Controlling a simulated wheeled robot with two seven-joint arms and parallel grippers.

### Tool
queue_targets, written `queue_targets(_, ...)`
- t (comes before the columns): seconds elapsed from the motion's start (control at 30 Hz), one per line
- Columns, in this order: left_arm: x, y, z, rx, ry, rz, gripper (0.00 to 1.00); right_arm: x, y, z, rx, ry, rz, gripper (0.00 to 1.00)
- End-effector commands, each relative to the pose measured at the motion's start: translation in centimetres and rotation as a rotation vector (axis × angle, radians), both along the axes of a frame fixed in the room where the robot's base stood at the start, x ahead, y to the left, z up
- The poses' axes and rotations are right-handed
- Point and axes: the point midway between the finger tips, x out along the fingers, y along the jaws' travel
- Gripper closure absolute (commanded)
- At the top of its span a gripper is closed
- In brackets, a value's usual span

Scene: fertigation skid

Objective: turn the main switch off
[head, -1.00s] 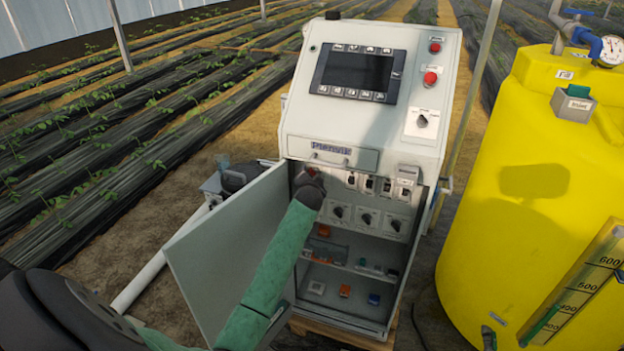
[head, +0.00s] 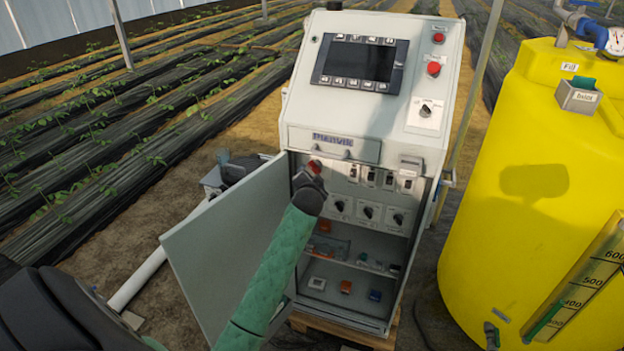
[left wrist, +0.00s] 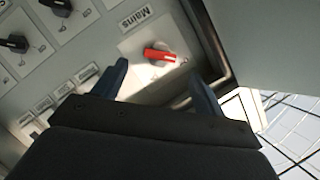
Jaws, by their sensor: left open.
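The main switch is a red rotary handle (left wrist: 159,55) on a pale square plate, with a "Mains" label beside it in the left wrist view. In the head view its red handle (head: 315,166) shows at the upper left inside the open cabinet, just beyond my left gripper (head: 309,182). In the left wrist view my left gripper (left wrist: 154,71) is open, with one dark finger on each side of the space just short of the handle. The fingers look apart from the handle. My right gripper is not in view.
The cabinet (head: 367,125) has its door (head: 225,245) swung open to the left of my forearm. Small breakers (head: 371,176) and black rotary switches (head: 368,212) sit near the main switch. A yellow tank (head: 530,200) stands to the right.

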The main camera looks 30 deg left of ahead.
Motion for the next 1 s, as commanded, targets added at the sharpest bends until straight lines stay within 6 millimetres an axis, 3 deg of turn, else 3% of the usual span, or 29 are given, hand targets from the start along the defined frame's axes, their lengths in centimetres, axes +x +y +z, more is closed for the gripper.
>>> queue_targets(0.67, 0.1, -0.1, 0.0, -0.066, -0.037, 0.013, 0.29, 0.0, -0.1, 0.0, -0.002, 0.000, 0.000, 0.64)
queue_targets(0.87, 1.8, -2.2, -6.0, -0.270, -0.024, -0.004, 0.29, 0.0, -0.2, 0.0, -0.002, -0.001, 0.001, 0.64)
queue_targets(1.0, 2.4, -5.4, -12.0, -0.383, 0.036, -0.026, 0.29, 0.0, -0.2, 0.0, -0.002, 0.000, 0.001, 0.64)
